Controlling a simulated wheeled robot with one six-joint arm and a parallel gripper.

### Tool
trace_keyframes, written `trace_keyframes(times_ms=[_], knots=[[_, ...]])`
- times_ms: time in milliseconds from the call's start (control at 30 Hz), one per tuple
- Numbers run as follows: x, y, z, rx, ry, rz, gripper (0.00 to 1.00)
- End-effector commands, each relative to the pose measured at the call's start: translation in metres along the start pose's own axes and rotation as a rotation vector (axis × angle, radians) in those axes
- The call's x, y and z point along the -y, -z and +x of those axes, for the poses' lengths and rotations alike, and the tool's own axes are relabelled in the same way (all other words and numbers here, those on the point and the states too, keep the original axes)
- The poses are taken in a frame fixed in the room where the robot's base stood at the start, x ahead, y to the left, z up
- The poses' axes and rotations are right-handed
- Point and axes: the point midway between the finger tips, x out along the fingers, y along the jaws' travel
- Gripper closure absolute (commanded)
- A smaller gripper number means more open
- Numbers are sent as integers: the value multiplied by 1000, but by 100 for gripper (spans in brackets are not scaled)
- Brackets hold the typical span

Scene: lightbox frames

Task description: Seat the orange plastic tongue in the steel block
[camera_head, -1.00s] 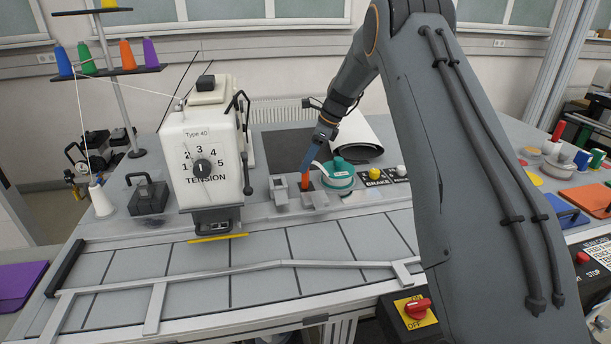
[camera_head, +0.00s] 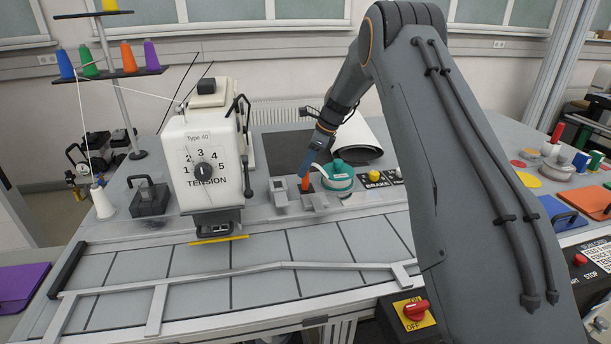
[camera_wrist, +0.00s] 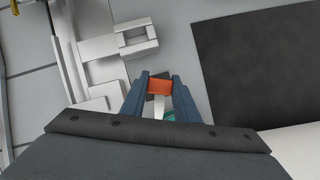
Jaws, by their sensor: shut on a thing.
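The orange plastic tongue (camera_head: 304,185) is held between the fingertips of my gripper (camera_head: 306,177). In the wrist view its orange face (camera_wrist: 159,87) shows between the two blue fingers of my gripper (camera_wrist: 160,84). The grey steel block (camera_head: 279,192) stands on the table with raised parts beside the tongue. In the wrist view the steel block (camera_wrist: 98,48) lies up and left of the tongue, with a notched piece at its right. The tongue looks apart from the notched piece there. Its height over the table is hard to tell, and its lower end is not clear.
A teal round container (camera_head: 339,178) stands close right of the gripper. The white tension machine (camera_head: 206,168) stands to the left. A dark mat (camera_head: 285,152) lies behind. A steel rail (camera_head: 225,275) crosses the front table, with mostly bare surface behind it.

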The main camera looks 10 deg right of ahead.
Motion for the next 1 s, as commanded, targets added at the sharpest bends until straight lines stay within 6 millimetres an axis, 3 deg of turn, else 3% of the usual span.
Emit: trace_keyframes(times_ms=[167,600,700,1000], knots=[[2,-7,-14,1,4,-3,100],[0,-38,-80,1,0,-5,100],[-5,-51,-82,1,-17,-45,100],[-39,-104,-63,-1,-125,-285,100]])
